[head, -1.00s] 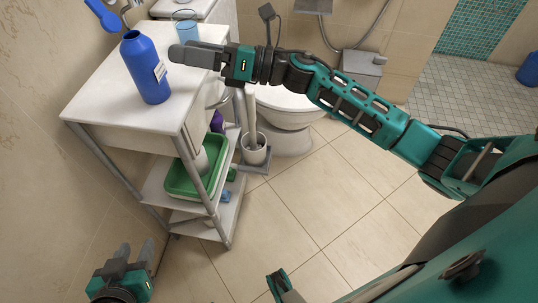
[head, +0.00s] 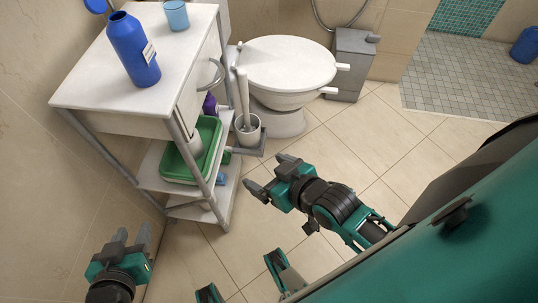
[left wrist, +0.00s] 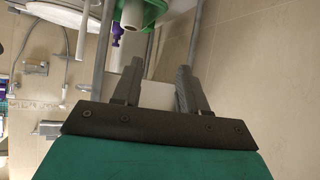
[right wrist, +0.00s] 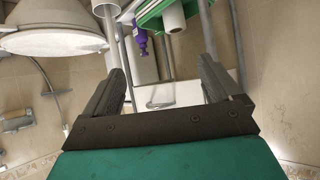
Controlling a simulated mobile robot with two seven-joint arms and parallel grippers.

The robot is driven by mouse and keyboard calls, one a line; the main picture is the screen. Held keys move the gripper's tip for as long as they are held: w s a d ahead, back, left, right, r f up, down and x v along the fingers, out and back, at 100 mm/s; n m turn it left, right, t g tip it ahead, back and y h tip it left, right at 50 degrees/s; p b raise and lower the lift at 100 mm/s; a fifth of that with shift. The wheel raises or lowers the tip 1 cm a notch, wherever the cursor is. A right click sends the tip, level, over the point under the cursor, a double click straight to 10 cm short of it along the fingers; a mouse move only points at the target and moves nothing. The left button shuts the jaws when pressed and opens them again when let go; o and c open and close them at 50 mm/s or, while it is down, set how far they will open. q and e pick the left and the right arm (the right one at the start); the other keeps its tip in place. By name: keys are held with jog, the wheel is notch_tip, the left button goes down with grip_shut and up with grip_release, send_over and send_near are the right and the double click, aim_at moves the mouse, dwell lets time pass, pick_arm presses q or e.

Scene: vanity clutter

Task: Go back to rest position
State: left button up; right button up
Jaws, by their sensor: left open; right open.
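My left gripper (head: 133,240) is at the lower left of the head view, low by the wall and in front of the cart. Its two fingers are apart with nothing between them, as the left wrist view (left wrist: 155,88) also shows. My right gripper (head: 272,174) is over the open floor in the middle of the head view, right of the cart and below the toilet. Its fingers are apart and empty, and they show in the right wrist view (right wrist: 168,85). Both grippers are clear of the cart and its items.
The white cart (head: 85,88) holds a blue bottle (head: 133,50) and a blue cup (head: 176,15) on top, and a green basin (head: 178,165) below. A toilet (head: 285,65), a brush holder (head: 248,131) and a grey bin (head: 352,66) stand behind. Tiled floor around my right gripper is free.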

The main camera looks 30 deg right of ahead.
pick_arm(q)
jog(key=shift+y, duration=0.4)
jog(key=r+p, duration=0.1)
jog(key=p, duration=0.1)
jog(key=s+a+r+p, duration=0.1)
jog(key=p, duration=0.2)
jog(key=a+r+p, duration=0.1)
jog(key=p, duration=0.1)
jog(key=shift+s+a+r+p, duration=0.15)
jog(key=shift+a+r+p, duration=0.15)
jog(key=shift+r, duration=0.1)
pick_arm(e)
jog(key=shift+h, duration=0.4)
jog(key=d+r, duration=0.1)
jog(key=r, duration=0.1)
jog(key=s+d+r, duration=0.1)
jog(key=r, duration=0.1)
jog(key=shift+s+d, duration=0.15)
jog(key=shift+d, duration=0.05)
pick_arm(q)
jog(key=shift+d, duration=0.1)
